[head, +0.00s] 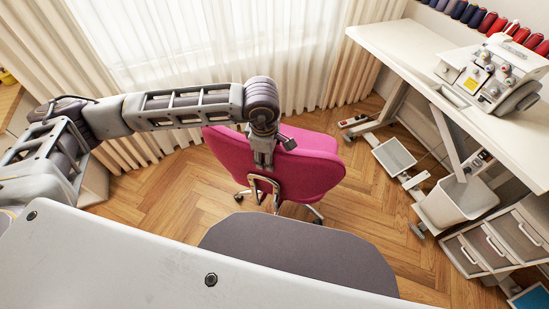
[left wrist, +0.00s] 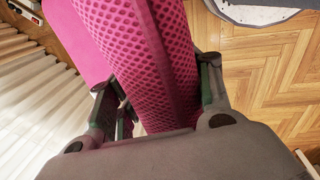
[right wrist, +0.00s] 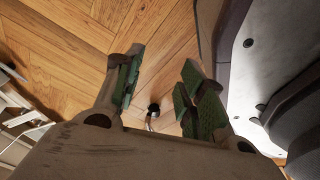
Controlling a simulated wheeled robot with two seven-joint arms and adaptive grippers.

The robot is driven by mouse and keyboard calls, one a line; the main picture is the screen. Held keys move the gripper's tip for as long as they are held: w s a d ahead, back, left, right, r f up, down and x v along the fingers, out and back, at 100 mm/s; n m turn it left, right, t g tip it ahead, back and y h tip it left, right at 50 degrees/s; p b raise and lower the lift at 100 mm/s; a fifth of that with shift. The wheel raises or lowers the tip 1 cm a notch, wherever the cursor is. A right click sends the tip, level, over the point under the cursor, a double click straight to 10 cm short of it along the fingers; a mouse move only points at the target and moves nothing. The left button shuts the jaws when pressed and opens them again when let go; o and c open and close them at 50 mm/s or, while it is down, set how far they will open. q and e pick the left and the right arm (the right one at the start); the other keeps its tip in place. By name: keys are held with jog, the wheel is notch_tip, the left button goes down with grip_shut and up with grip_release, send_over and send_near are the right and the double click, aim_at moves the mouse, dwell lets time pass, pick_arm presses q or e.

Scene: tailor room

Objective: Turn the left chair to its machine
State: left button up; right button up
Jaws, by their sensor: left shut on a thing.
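The pink chair (head: 308,168) stands on the wood floor in the middle of the head view, on a chrome frame with casters. My left gripper (head: 264,160) reaches down to its backrest. In the left wrist view the fingers (left wrist: 160,100) sit on both sides of the pink mesh backrest (left wrist: 150,45) and are shut on it. The white machine (head: 490,78) stands on the white table (head: 400,42) at the right, apart from the chair. My right gripper (right wrist: 163,85) shows only in its wrist view, open and empty above the floor.
A pedal plate (head: 394,156), a white bin (head: 458,203) and a drawer unit (head: 500,245) stand under and beside the table. Curtains (head: 225,50) hang behind the chair. Bare wood floor (head: 370,200) lies between chair and table.

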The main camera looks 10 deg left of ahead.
aim_at(237, 135)
pick_arm(q)
jog(key=shift+w+a+f+m+b, duration=0.1)
jog(key=shift+w+a+m+b, duration=0.2)
jog(key=shift+a+m+b, duration=0.7)
jog(key=shift+w+a+r+m+b, duration=0.1)
jog(key=shift+w+a+m+b, duration=0.25)
jog(key=shift+a, duration=1.4)
jog(key=shift+w+a+f+m+b, duration=0.15)
jog(key=shift+a+m+b, duration=0.3)
jog(key=shift+a+b, duration=0.65)
pick_arm(e)
jog(key=w+a+r, duration=0.6)
jog(key=w+r, duration=0.1)
jog(key=r, duration=0.1)
jog(key=shift+y+p, duration=0.3)
pick_arm(q)
jog(key=shift+a+h, duration=0.25)
jog(key=shift+h, duration=0.05)
pick_arm(e)
jog(key=shift+a, duration=0.15)
pick_arm(q)
jog(key=o, duration=1.5)
jog(key=shift+w, duration=0.1)
jog(key=shift+c, duration=0.2)
jog(key=shift+r, duration=0.25)
